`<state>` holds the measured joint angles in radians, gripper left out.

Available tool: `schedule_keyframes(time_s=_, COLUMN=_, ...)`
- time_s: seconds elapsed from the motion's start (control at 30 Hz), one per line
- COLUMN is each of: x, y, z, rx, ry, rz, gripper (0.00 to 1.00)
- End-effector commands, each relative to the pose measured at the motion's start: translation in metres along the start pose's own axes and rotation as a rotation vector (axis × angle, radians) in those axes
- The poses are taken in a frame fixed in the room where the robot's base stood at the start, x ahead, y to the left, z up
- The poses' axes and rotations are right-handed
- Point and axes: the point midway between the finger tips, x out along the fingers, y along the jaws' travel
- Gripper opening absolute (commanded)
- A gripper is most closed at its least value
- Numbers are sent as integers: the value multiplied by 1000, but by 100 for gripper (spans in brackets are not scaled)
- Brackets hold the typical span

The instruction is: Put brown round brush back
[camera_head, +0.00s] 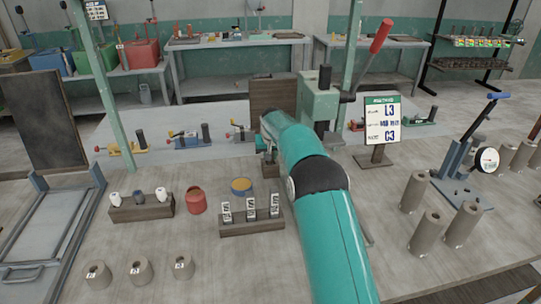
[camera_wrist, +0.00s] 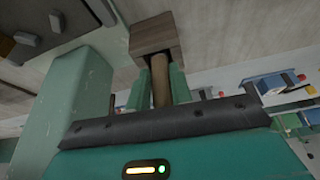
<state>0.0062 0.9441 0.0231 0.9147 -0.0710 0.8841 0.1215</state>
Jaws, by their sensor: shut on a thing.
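In the wrist view my gripper (camera_wrist: 160,82) has its two green fingers closed on a brown round rod, the brush (camera_wrist: 160,92). The rod points away from my palm toward a small wooden block (camera_wrist: 155,32). Its far end meets the block in the picture; I cannot tell whether it sits in the block or is just in front of it. In the head view my teal arm reaches away over the table and hides the brush and most of the gripper. A bit of a wooden block (camera_head: 270,170) shows beside the arm.
A green press (camera_head: 318,100) with a red-handled lever stands close behind my arm. A sign (camera_head: 378,122) stands to its right. Left of the arm are a red pot (camera_head: 196,200), a yellow-topped tin (camera_head: 241,187) and a labelled rack (camera_head: 252,226). Clay cylinders (camera_head: 425,232) stand at right.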

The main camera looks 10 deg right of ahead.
Motion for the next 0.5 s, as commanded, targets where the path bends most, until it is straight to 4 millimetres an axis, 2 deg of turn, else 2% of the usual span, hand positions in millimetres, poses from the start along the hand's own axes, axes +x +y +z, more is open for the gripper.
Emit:
schedule_keyframes(time_s=0.17, x=2, y=0, z=0, rx=0, ry=-1, rz=0, gripper=0)
schedule_keyframes(time_s=0.2, x=2, y=0, z=0, rx=0, ry=-1, rz=0, gripper=26)
schedule_keyframes(time_s=0.3, x=2, y=0, z=0, rx=0, ry=-1, rz=0, gripper=43)
schedule_keyframes(time_s=0.5, x=2, y=0, z=0, rx=0, ry=-1, rz=0, gripper=43)
